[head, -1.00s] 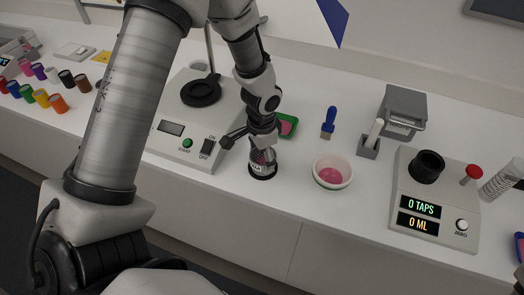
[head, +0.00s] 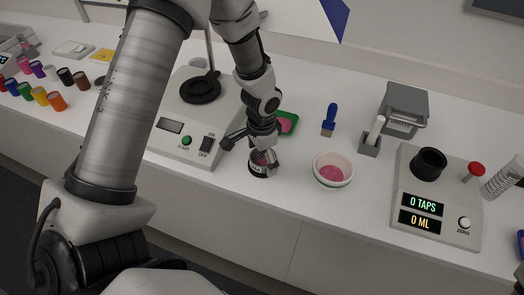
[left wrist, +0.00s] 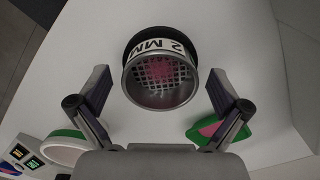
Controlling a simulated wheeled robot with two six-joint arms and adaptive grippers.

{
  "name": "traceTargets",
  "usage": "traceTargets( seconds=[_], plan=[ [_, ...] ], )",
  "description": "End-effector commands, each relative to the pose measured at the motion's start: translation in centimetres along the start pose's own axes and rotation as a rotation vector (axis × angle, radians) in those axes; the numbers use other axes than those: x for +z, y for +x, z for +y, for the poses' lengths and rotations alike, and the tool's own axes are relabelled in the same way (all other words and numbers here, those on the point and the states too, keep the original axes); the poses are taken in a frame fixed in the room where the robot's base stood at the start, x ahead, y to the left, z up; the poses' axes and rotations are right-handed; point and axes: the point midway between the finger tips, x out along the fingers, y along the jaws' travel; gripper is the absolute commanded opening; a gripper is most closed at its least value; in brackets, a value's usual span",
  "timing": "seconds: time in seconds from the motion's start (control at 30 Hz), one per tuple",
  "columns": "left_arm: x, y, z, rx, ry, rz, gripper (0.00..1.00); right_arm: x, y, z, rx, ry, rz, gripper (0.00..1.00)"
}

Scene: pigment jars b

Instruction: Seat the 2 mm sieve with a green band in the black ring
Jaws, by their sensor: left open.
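The sieve (left wrist: 160,80), a metal cup with a mesh and a white "2 MM" label, shows in the left wrist view, with pink behind its mesh. A black round part (left wrist: 150,32) shows behind its rim; I cannot tell whether they are joined. In the head view, the sieve (head: 258,163) is at the counter's front, partly hidden by my left gripper (head: 252,149). That gripper is open, its fingers (left wrist: 159,88) apart on both sides of the sieve. A black ring (head: 200,88) sits over the grey machine. My right gripper is not in view.
A white bowl (head: 347,158) of pink powder stands right of the sieve. A green tray (head: 292,118) is behind it. A blue brush (head: 329,118), a grey box (head: 404,105) and a tap counter (head: 440,225) are farther right. Several coloured jars (head: 40,96) stand at left.

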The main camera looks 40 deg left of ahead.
Motion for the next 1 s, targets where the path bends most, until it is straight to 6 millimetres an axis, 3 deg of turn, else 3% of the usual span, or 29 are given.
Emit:
traceTargets(
  seconds=[0.17, 0.6, 0.73, 1.0],
  plan=[
    [-0.1, -1.0, -0.1, -0.002, 0.001, 0.002, 1.00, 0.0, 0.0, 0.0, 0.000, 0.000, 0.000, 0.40],
    [-0.1, -10.8, -0.1, -0.002, 0.000, 0.003, 1.00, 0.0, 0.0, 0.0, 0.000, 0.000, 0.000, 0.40],
    [0.0, -11.9, 0.0, 0.000, 0.000, 0.001, 1.00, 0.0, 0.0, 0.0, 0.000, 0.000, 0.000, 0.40],
    [0.0, -12.0, 0.0, 0.000, 0.000, 0.000, 1.00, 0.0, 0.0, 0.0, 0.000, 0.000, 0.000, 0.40]
  ],
)
